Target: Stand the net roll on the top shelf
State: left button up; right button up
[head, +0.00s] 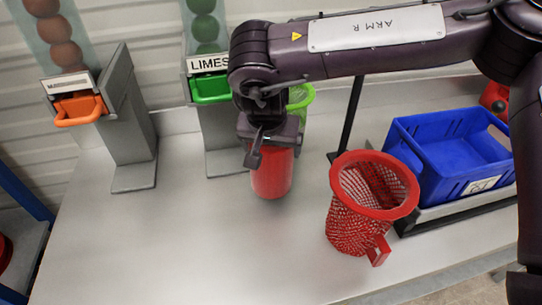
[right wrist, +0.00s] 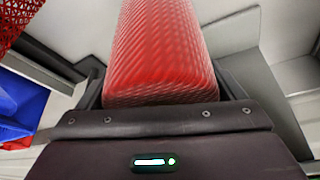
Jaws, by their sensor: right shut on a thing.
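The net roll, a red cylinder (head: 271,176), is upright in the grip of my right gripper (head: 268,146), over the grey worktop in front of the limes dispenser. I cannot tell whether its lower end touches the worktop. In the right wrist view the roll (right wrist: 158,50) fills the space between the fingers, its surface finely meshed. My right gripper is shut on it. My left gripper is not in view. A blue-framed rack (head: 22,196) with a grey shelf level stands at the left edge; which level is the top is not clear.
A red mesh-covered tube (head: 352,232) with a wide rim stands right of the roll. A blue crate (head: 440,165) sits behind it. The limes dispenser (head: 220,135) and an orange-handled dispenser (head: 130,125) stand at the back. The worktop's left front (head: 150,245) is clear.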

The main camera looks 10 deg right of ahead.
notch_tip(320, 180, down, 4)
jog(key=shift+w+f+p, duration=0.1)
jog(key=shift+w+p, duration=0.05)
jog(key=shift+p, duration=0.35)
jog(key=o, duration=1)
